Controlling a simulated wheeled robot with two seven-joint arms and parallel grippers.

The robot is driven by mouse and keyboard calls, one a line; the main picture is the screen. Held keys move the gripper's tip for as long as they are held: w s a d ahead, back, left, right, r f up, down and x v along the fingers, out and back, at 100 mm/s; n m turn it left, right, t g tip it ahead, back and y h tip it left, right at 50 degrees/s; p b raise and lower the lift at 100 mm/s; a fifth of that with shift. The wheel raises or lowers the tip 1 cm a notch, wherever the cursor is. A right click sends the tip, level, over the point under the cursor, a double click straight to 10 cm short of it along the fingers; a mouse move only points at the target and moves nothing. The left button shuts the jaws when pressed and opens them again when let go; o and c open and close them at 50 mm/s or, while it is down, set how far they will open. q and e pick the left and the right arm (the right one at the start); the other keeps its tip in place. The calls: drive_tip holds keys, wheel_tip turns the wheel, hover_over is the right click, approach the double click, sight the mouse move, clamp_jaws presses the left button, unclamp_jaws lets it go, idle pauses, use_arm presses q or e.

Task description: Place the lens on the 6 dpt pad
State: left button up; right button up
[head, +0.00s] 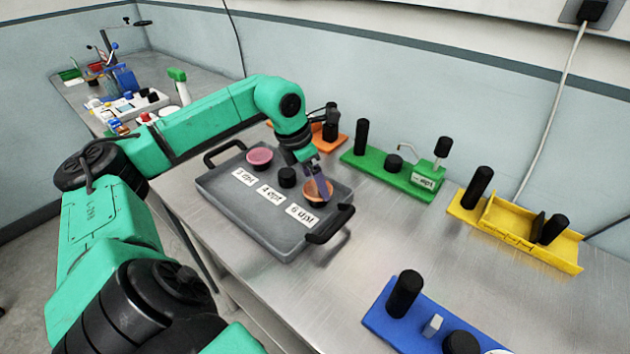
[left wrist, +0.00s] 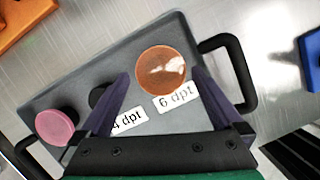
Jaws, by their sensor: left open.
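An orange-brown round lens (head: 311,190) sits at the 6 dpt spot of the grey tray (head: 268,238), by the 6 dpt label (head: 302,216). The lens also shows in the left wrist view (left wrist: 161,71), where it covers whatever pad is under it. My left gripper (head: 317,183) is open, with its fingertips at the lens. In the left wrist view its two fingers (left wrist: 162,78) stand on either side of the lens; I cannot tell whether they touch it. A black pad (head: 287,177) at the 4 dpt label is bare. A pink lens (head: 260,157) sits at the tray's left spot.
The tray has black handles at both ends (head: 330,223). Green (head: 375,173), yellow (head: 505,237) and blue (head: 385,328) stands with black knobs are along the back and right. An orange stand (head: 339,142) is behind my gripper.

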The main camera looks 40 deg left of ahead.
use_arm(q)
drive_tip(key=v, duration=1.1)
drive_tip(key=shift+p, duration=0.45)
